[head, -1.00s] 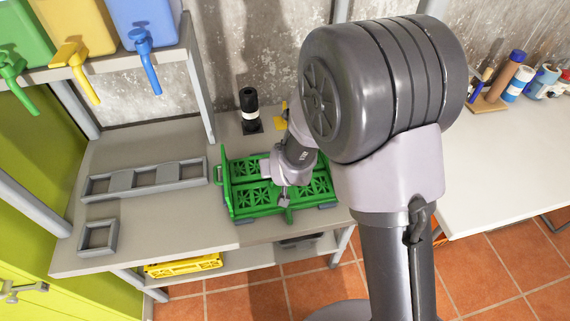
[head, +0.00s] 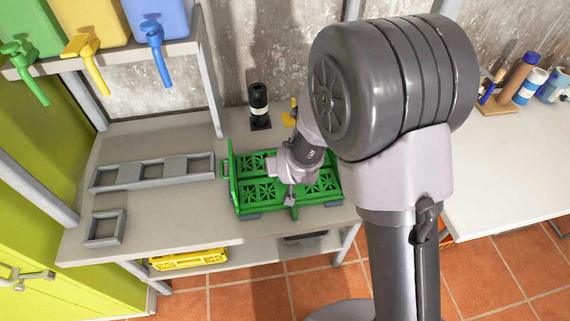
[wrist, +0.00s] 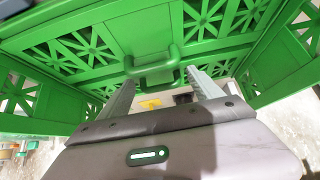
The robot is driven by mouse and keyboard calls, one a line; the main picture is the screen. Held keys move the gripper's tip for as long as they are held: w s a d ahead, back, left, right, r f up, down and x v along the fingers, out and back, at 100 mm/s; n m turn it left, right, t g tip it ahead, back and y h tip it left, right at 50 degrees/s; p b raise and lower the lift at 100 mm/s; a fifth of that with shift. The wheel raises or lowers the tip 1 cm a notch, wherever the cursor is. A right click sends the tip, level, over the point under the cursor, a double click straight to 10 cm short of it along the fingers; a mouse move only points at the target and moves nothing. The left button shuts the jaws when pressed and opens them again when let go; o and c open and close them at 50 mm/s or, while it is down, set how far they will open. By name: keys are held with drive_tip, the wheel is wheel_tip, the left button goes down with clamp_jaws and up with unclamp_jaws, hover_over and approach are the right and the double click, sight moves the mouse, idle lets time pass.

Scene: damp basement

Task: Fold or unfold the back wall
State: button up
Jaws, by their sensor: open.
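A green folding crate (head: 258,194) with lattice panels is on the grey bench. Its left wall (head: 231,172) stands up; lattice panels lie low across the rest. My gripper (head: 291,190) is over the middle of the crate, and my arm hides part of it. In the wrist view, a green lattice panel (wrist: 75,52) fills the top, with a green handle (wrist: 153,66) between and just beyond my gripper's open fingers (wrist: 160,85). I cannot tell whether the fingers touch it. Which panel is the back wall is unclear.
Grey frames (head: 150,173) lie left of the crate. A black bottle (head: 259,104) stands behind it near the wall. Coloured containers (head: 110,22) with taps are on a shelf at upper left. A yellow crate (head: 188,260) sits below the bench.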

drive_tip(key=shift+r, duration=0.1)
idle(0.3)
drive_tip(key=p+v, duration=0.8)
drive_tip(key=v, duration=0.9)
drive_tip(key=shift+s+d, duration=0.1)
drive_tip(key=s+d+r+m+b, duration=0.1)
drive_tip(key=s+d+r+m, duration=0.2)
drive_tip(key=s+r, duration=0.4)
drive_tip(key=s+d+r+m+g, duration=0.1)
drive_tip(key=s+d+r+m, duration=0.2)
drive_tip(key=s+d+r, duration=0.3)
wheel_tip(320, 180, up, 2)
drive_tip(key=s, duration=0.2)
drive_tip(key=shift+s+m+g+y+b, duration=0.3)
drive_tip(key=shift+s+b, duration=0.1)
